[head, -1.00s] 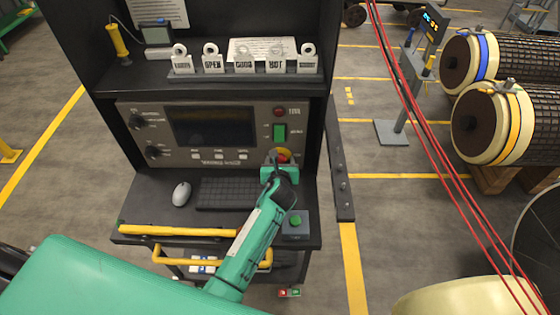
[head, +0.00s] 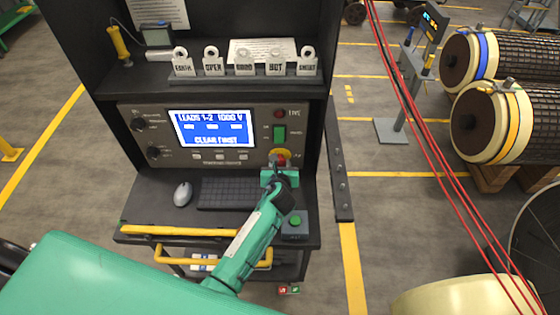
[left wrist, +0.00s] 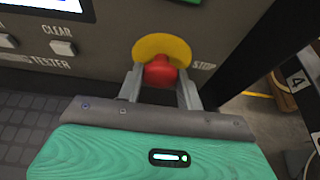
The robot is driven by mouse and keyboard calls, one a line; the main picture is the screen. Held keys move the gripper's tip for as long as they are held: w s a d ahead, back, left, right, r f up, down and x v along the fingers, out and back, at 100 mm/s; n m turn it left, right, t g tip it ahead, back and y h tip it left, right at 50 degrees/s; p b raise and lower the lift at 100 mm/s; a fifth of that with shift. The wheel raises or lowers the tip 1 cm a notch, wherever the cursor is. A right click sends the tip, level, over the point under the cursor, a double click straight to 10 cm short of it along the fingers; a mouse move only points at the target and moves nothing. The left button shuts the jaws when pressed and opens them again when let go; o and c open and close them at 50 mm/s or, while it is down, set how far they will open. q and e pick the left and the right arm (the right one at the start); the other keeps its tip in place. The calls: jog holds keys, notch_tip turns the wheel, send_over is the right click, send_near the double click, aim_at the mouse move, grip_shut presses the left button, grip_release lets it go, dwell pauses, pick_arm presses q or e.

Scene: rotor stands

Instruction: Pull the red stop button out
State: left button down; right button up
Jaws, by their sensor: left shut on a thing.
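The red stop button (left wrist: 160,71) sits on a yellow round plate (left wrist: 163,47) beside the word STOP in the left wrist view. In the head view the button (head: 281,160) is at the lower right of the tester panel (head: 253,158). My left gripper (left wrist: 161,84) has one finger on each side of the red button and is shut on it. In the head view the left gripper (head: 280,172) reaches the panel and hides part of the button. My right gripper is not in view.
The tester screen (head: 212,128) is lit blue and reads "LEADS 1-2 1000 V" and "CLEAR FIRST". A keyboard (head: 228,194) and mouse (head: 182,194) lie on the shelf below. A green button box (head: 294,224) stands right of my arm.

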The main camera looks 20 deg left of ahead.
pick_arm(q)
jog(key=shift+s+f, duration=0.1)
jog(key=shift+s, duration=0.05)
jog(key=c, duration=0.9)
grip_release()
jog(key=shift+s+d, duration=0.1)
jog(key=shift+s, duration=0.1)
jog(key=b+v, duration=0.2)
jog(key=v, duration=1.1)
jog(key=shift+s+r, duration=0.25)
jog(key=shift+r, duration=0.05)
jog(key=shift+s+f, duration=0.1)
